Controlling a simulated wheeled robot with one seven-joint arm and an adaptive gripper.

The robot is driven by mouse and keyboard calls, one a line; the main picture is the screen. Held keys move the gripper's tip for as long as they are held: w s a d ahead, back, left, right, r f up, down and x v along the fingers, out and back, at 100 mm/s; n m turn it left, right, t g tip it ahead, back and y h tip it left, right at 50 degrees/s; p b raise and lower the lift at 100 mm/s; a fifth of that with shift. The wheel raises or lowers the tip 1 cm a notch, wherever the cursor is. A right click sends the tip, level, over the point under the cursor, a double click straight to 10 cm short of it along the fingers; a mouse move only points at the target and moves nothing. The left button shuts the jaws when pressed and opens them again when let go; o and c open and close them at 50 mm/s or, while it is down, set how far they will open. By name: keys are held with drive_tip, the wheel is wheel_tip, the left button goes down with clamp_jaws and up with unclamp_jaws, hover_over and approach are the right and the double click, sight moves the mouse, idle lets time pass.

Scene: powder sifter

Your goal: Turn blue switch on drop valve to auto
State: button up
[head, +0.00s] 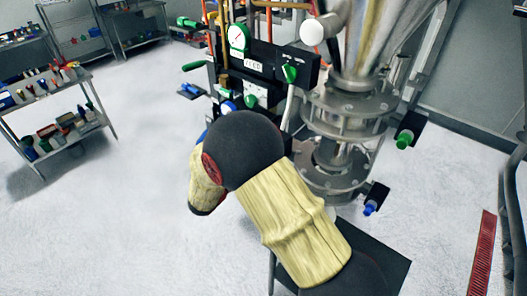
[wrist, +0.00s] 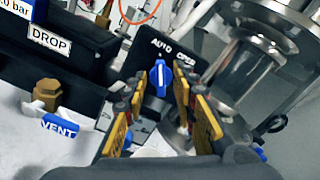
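In the wrist view, a blue switch (wrist: 159,79) sits on a black plate (wrist: 183,48) with white lettering, AUTO at its upper left and what looks like OPEN at its upper right. Its handle stands nearly upright in the picture, with its upper end below AUTO. My gripper (wrist: 160,88) is open, with one yellow-padded finger on each side of the switch and gaps showing between; contact is not visible. A DROP label (wrist: 50,41) is on the black box to the left. In the head view, my arm hides the gripper and this switch.
A blue VENT handle (wrist: 59,126) with a brass fitting is left of my gripper. A metal flanged column (wrist: 245,75) stands close on the right. The head view shows green knobs and a gauge (head: 238,37) behind my arm, and shelves (head: 55,110) at left.

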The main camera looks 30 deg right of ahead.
drive_tip(key=v, duration=1.2)
drive_tip(key=s+a+f+m+y+b, duration=0.2)
drive_tip(key=s+f+m+y+b, duration=0.6)
drive_tip(key=s+m+b, duration=0.4)
drive_tip(key=s+a+f+m+y+b, duration=0.2)
drive_tip(key=s+f+m+y+b, duration=0.6)
drive_tip(key=s+m+b, duration=0.3)
drive_tip(key=m+y+b, duration=0.1)
drive_tip(key=m+b, duration=0.3)
drive_tip(key=m, duration=0.1)
drive_tip(key=shift+s+a+f+g, duration=0.15)
drive_tip(key=shift+s+a+g, duration=0.15)
drive_tip(key=shift+s+a, duration=0.1)
